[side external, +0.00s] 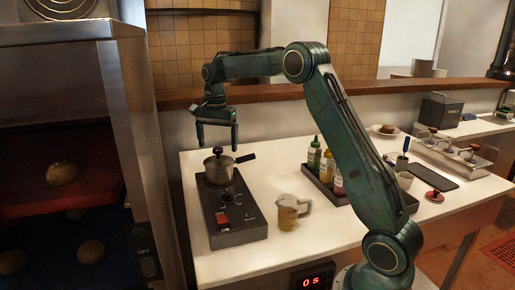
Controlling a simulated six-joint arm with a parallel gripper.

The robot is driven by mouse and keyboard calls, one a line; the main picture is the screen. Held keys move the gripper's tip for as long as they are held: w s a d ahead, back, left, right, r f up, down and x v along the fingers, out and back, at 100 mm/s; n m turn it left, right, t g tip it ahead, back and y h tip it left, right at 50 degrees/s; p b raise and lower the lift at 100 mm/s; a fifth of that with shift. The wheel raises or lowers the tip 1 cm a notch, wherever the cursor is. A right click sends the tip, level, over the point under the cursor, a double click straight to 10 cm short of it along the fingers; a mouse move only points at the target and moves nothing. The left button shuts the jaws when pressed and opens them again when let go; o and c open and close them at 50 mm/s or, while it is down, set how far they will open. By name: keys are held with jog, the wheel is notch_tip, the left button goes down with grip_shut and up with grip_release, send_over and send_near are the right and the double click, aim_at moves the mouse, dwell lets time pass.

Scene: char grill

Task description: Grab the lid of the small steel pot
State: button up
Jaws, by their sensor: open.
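The small steel pot (219,172) sits on the far end of a dark burner unit. Its lid (217,159) is on top, with a dark knob (217,150) in the middle. The pot's dark handle (245,158) points to the right. My gripper (217,148) is open and points down, directly above the lid in this view. Its two fingers hang close over the knob, one to each side in the picture. I cannot tell from this one view how far they are from it in depth. Nothing is held.
The dark burner unit (238,228) has knobs and a red switch. A glass jug (289,212) stands to its right. A dark tray (319,184) with several bottles is behind my arm. A steel rack (137,160) bounds the left. White counter (266,185) is clear between.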

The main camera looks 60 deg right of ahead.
aim_at(218, 148)
jog(key=shift+f, duration=1.95)
jog(key=shift+c, duration=0.4)
